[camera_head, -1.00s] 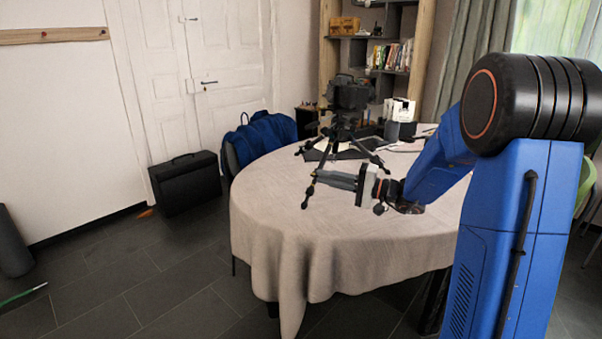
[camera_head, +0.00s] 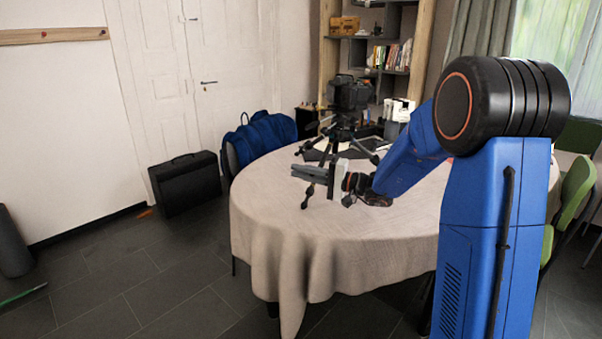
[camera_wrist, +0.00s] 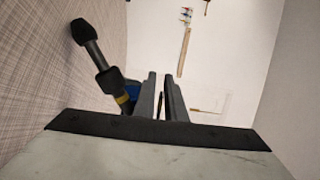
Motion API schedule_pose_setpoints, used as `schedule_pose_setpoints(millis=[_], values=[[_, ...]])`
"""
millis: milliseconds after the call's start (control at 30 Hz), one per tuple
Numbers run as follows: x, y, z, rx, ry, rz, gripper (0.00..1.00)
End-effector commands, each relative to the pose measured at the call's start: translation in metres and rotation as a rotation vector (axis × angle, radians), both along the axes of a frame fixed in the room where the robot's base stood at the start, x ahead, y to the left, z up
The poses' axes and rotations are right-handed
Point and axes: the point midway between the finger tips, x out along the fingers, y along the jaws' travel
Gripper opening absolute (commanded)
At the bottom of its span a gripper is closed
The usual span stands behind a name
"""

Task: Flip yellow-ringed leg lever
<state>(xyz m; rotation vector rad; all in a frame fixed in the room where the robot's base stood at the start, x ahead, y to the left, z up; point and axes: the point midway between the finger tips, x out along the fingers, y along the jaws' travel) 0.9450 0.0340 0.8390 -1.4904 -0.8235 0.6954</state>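A black tripod (camera_head: 342,130) stands on the table with its legs spread. In the wrist view a black tripod leg (camera_wrist: 90,52) with a yellow ring (camera_wrist: 122,98) lies left of my fingers. Its black foot is at the upper left, against the tablecloth. The ring is close to my left finger, apparently just beside it; the leg beyond it is hidden. I cannot make out the lever itself. My gripper (camera_wrist: 160,74) has its two grey fingers a narrow gap apart, with nothing clearly held. In the head view my gripper (camera_head: 304,172) is in front of the tripod, overlapping a leg.
The round table (camera_head: 262,218) has a beige cloth with bare room at its front left. Papers (camera_head: 360,146) and a white box lie behind the tripod. A blue jacket (camera_head: 262,138) hangs on a chair at left, by a black case (camera_head: 186,184).

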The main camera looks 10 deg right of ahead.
Motion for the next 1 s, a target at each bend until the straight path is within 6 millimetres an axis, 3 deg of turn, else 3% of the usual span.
schedule_pose_setpoints(millis=[533,1000], values=[[0.000,0.000,0.002,0.033,0.041,0.003,0.00],[0.001,-0.002,0.016,0.260,0.331,0.021,0.00]])
